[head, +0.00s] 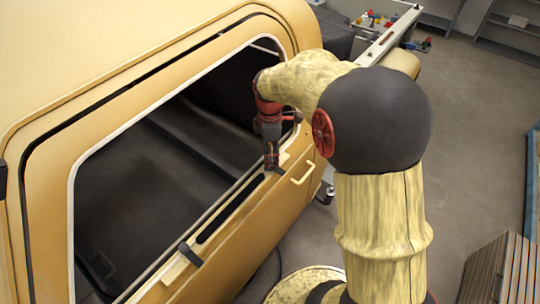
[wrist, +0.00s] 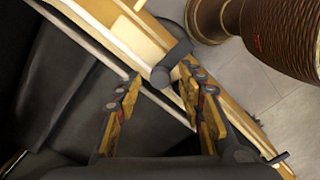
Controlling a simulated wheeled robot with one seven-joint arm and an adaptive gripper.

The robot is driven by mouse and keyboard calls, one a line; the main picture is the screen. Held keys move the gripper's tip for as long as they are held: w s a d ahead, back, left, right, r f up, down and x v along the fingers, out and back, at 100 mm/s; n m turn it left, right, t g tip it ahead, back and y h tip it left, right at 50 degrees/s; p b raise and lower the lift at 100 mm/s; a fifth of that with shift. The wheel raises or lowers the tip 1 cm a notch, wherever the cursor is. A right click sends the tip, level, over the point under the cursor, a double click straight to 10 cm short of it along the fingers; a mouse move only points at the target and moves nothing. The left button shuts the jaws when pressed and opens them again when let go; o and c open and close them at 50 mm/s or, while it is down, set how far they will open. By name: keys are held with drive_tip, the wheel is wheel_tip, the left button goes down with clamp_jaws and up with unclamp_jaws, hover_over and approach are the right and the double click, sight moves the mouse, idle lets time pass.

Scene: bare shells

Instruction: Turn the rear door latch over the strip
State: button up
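The yellow door (head: 255,225) has a strip (head: 232,210) along its window sill, dark in the middle with pale ends. A dark latch (wrist: 172,62) shows in the wrist view by the pale strip (wrist: 135,38), just ahead of my fingertips. My gripper (wrist: 160,75) is open, fingers on either side of the latch's lower end; the right fingertip looks close to it, and I cannot tell if they touch. In the head view my gripper (head: 272,165) points down at the strip's far end and hides most of that latch. Another dark latch (head: 190,254) lies across the strip's near end.
A yellow door handle (head: 303,173) sticks out below the strip's far end. The window opening (head: 150,180) shows a dark interior. Slatted wooden boxes (head: 505,270) stand at lower right. A tray with small coloured things (head: 372,18) is at the back.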

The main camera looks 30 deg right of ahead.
drive_tip(key=shift+c, duration=0.7)
drive_tip(key=c, duration=0.8)
clamp_jaws()
drive_tip(key=shift+m, duration=0.3)
drive_tip(key=m+b, duration=0.1)
drive_tip(key=m, duration=0.3)
drive_tip(key=m+b, duration=0.1)
drive_tip(key=m, duration=0.8)
drive_tip(key=shift+m+b, duration=0.3)
drive_tip(key=shift+b, duration=0.1)
drive_tip(key=shift+m, duration=2.2)
